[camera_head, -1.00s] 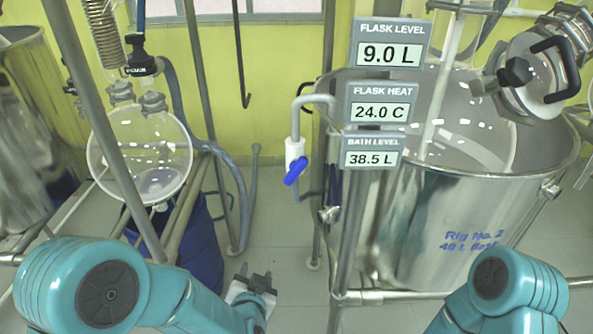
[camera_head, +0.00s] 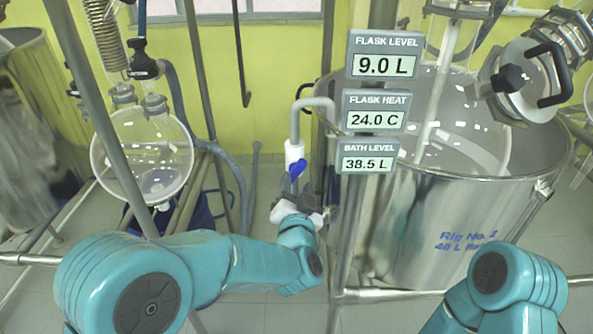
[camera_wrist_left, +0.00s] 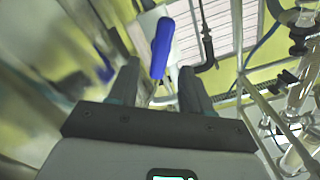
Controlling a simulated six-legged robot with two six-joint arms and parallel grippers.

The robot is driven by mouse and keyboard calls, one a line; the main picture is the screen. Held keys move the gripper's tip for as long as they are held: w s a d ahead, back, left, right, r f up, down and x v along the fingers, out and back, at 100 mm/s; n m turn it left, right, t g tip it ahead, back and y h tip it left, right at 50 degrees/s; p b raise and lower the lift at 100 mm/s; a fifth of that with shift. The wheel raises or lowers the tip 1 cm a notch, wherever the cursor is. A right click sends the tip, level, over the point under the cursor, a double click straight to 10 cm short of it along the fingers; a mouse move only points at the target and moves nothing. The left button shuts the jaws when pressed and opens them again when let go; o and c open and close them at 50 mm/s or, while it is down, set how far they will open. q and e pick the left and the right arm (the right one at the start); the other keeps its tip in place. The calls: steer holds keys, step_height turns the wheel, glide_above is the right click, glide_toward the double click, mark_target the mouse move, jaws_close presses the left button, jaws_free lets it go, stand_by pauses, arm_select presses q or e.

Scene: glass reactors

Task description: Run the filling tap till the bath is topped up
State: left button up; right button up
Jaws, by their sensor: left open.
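The filling tap (camera_head: 295,153) is a white valve body with a blue lever (camera_head: 298,169), on a grey pipe that hooks over the bath's left rim. The steel bath (camera_head: 440,225) stands at the right, marked "Rig No. 2". Its sign (camera_head: 368,163) reads BATH LEVEL 38.5 L. My left gripper (camera_head: 306,192) is just below the tap, near the lever. In the left wrist view the blue lever (camera_wrist_left: 162,46) stands between the two open fingers (camera_wrist_left: 158,85); I cannot tell whether they touch it. My right arm shows at lower right, but its gripper is out of view.
A FLASK LEVEL sign (camera_head: 382,66) reads 9.0 L and a FLASK HEAT sign (camera_head: 374,121) reads 24.0 C. An upright steel pole (camera_head: 345,240) stands right of my left gripper. A round glass flask (camera_head: 142,160) hangs at left. Hoses run behind it.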

mark_target(298, 176)
arm_select(q)
steer(key=shift+w+p, duration=0.3)
steer(key=shift+w, duration=2)
jaws_close()
steer(key=shift+m, duration=0.3)
steer(key=m+p, duration=0.2)
steer(key=m, duration=0.3)
steer(key=shift+d+m, duration=0.15)
steer(key=shift+m, duration=0.15)
steer(key=m, duration=0.1)
steer(key=m+p, duration=0.1)
steer(key=m, duration=0.3)
steer(key=shift+f, duration=0.25)
steer(key=shift+m, duration=0.3)
